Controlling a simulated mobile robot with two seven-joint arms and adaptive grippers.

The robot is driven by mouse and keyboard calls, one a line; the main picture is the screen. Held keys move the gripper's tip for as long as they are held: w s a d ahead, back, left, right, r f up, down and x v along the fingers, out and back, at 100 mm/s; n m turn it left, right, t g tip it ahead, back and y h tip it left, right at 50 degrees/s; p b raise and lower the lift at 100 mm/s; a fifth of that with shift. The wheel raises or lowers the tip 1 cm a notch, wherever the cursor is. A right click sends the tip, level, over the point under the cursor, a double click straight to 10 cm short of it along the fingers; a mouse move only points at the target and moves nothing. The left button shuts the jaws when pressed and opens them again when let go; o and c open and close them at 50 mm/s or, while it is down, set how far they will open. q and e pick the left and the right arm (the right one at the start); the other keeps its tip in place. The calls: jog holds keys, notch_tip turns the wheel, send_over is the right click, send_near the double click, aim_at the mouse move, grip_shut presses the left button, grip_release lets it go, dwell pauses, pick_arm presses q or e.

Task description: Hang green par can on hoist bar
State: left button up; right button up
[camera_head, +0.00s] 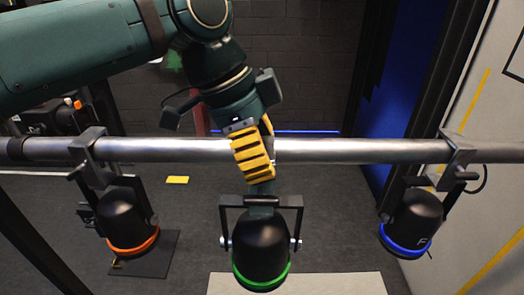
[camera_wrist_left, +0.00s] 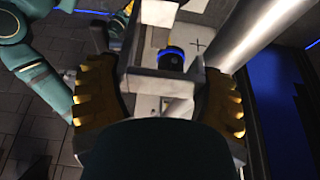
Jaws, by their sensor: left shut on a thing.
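The green par can (camera_head: 262,245), black with a green rim, hangs upright below my left gripper, by its dark yoke. My left gripper (camera_head: 253,152), with yellow ribbed fingers, is shut on its upper mount. The gripper overlaps the grey hoist bar (camera_head: 350,151) from the front. The fingers hide most of the mount, so I cannot tell whether it touches the bar. In the left wrist view, the fingers of my left gripper (camera_wrist_left: 160,95) flank a grey bracket, and the bar (camera_wrist_left: 245,30) passes at upper right. My right gripper is not seen.
An orange-rimmed can (camera_head: 130,220) hangs from the bar at left, and a blue-rimmed can (camera_head: 412,222) at right. The bar between them is otherwise free. A pale mat (camera_head: 335,284) lies below. A blue panel (camera_head: 392,110) stands behind at right.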

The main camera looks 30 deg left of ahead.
pick_arm(q)
jog(key=shift+w+a+r+p, duration=0.1)
jog(key=shift+w+a+p, duration=0.2)
jog(key=shift+w+a, duration=0.65)
jog(key=shift+w+a+p, duration=0.35)
jog(key=shift+w+a, duration=0.1)
jog(key=shift+w, duration=0.95)
jog(key=shift+w+a+r+p, duration=0.1)
jog(key=shift+w+a+p, duration=0.2)
jog(key=shift+w+a, duration=0.65)
jog(key=shift+a+b+x, duration=0.1)
jog(key=shift+b+x, duration=0.45)
jog(key=shift+x, duration=0.15)
jog(key=shift+a+b+x, duration=0.15)
jog(key=shift+b+x, duration=0.4)
jog(key=shift+x, duration=0.15)
jog(key=shift+s+f, duration=0.1)
jog(key=o, duration=1.2)
jog(key=shift+o, duration=0.2)
jog(key=shift+f, duration=0.15)
